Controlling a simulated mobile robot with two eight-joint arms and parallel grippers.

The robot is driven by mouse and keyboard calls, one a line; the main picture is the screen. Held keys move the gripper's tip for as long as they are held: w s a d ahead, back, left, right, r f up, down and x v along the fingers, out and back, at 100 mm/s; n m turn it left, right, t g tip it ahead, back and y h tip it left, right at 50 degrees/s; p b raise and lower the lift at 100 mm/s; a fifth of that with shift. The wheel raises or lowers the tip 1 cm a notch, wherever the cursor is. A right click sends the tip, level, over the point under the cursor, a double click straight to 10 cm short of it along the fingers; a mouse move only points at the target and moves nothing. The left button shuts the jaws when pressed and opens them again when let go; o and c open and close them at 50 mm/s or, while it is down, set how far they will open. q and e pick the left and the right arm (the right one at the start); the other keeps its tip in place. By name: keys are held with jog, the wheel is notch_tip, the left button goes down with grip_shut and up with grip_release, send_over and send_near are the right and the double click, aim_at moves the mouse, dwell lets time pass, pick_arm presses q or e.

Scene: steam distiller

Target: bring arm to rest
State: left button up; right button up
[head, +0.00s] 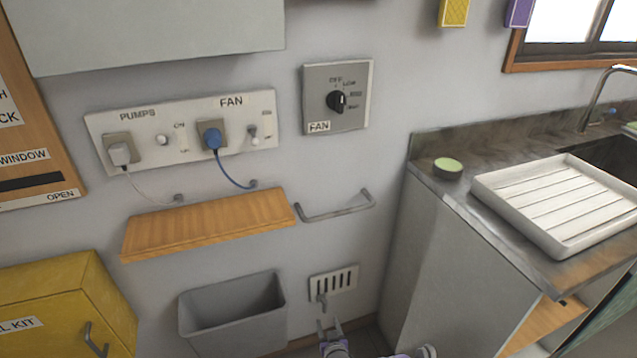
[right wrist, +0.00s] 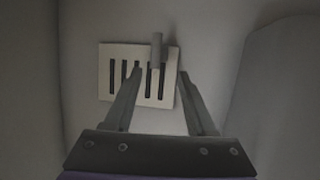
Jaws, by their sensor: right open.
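My right gripper (head: 330,328) shows at the bottom middle of the head view, low in front of the wall and just below the white slotted vent (head: 333,286). Its two fingers are apart with nothing between them. In the right wrist view the open fingers (right wrist: 158,82) point toward the same vent (right wrist: 110,90), and a short grey peg (right wrist: 157,50) stands out from the vent between the fingertips. I cannot tell how far the fingertips are from the wall. My left gripper is in neither view.
A grey bin (head: 235,312) stands left of my gripper, and a grey cabinet (head: 440,270) with a counter stands right. Above are a wooden shelf (head: 210,225) and a metal rail (head: 338,212). A white drying tray (head: 560,205) lies on the counter. A yellow box (head: 60,300) is at far left.

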jog(key=s+d+r+g+h, duration=0.1)
jog(key=d+r, duration=0.2)
jog(key=r, duration=0.4)
jog(key=s+d+r+g, duration=0.1)
jog(key=d+r, duration=0.2)
jog(key=r, duration=0.4)
jog(key=s+d+r+m+g+h, duration=0.15)
jog(key=s+d+r, duration=0.25)
jog(key=s+r, duration=0.55)
jog(key=s+d+r+g, duration=0.1)
jog(key=s+r+g, duration=0.15)
jog(key=s, duration=1.15)
jog(key=s+d+r+g, duration=0.2)
jog(key=s+g, duration=0.1)
jog(key=s, duration=1.1)
pick_arm(q)
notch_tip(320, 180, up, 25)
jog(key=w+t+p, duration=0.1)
jog(key=p, duration=2.1)
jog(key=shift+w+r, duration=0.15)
pick_arm(e)
notch_tip(320, 180, up, 25)
jog(key=w+t, duration=0.1)
jog(key=shift+r+y, duration=0.15)
jog(key=shift+y, duration=0.3)
jog(key=shift+s+a, duration=0.1)
